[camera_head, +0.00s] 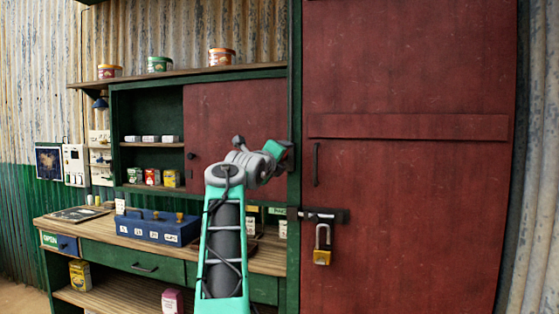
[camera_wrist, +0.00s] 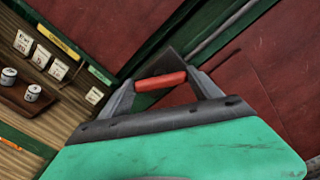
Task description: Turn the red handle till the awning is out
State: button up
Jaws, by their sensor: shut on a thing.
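The red handle (camera_wrist: 161,81) shows in the wrist view as a short red bar lying between the two grey fingers of my gripper. My gripper (camera_head: 283,153) is shut on it, one finger at each end of the bar. A dark flat plate and a thin grey rod show just beyond the handle. In the head view my gripper is at the green post between the cupboard and the large red door, and the handle is hidden there. The awning cannot be made out in either view.
A wooden counter (camera_head: 105,231) runs below, with a blue box (camera_head: 158,227) on it. A red door (camera_head: 410,210) with a brass padlock (camera_head: 322,256) stands at right. A shelf (camera_head: 180,74) with several tins is above. Small weights (camera_wrist: 32,93) sit on a tray in the wrist view.

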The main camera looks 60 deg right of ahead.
jog(key=shift+f, duration=0.1)
jog(key=o, duration=1.4)
jog(key=shift+a, duration=0.1)
jog(key=a, duration=0.2)
jog(key=a+b, duration=0.1)
jog(key=a, duration=0.2)
jog(key=s+a+b, duration=0.1)
jog(key=a, duration=0.1)
jog(key=shift+s+a, duration=0.1)
jog(key=shift+a, duration=0.2)
